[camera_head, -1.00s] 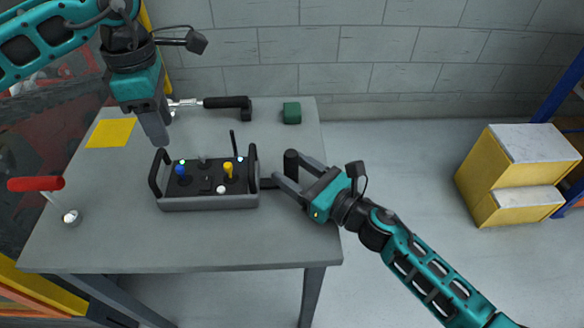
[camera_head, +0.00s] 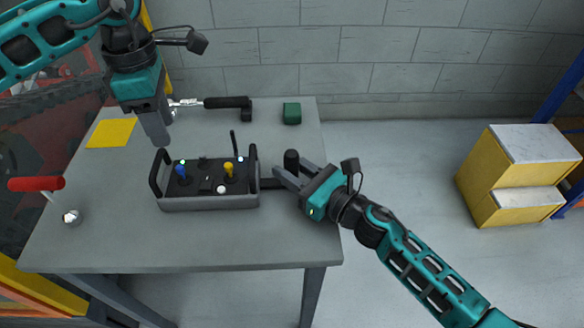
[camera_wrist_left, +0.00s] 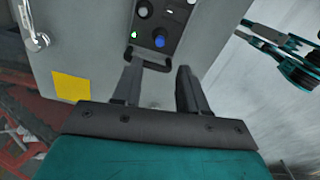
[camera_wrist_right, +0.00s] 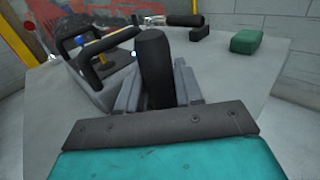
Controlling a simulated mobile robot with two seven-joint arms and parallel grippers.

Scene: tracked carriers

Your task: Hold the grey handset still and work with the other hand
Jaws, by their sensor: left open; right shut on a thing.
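The grey handset (camera_head: 212,203) sits on the table, with a dark top, blue and yellow joysticks and black side handles. In the left wrist view its end (camera_wrist_left: 172,48) shows at the top. A black bar joins its right side near an upright black grip (camera_head: 291,157), also seen in the right wrist view (camera_wrist_right: 155,55). My right gripper (camera_head: 284,172) is shut on this grip, its fingers on either side. My left gripper (camera_head: 160,142) is open and empty, above the table behind the handset's left end. The bar's far end is partly hidden by the right fingers.
A yellow square (camera_head: 110,133) lies at the back left of the table (camera_head: 180,240). A black-handled tool (camera_head: 228,103) and a green block (camera_head: 291,113) lie at the back. A red-handled lever (camera_head: 36,184) stands at the left edge. The table front is clear.

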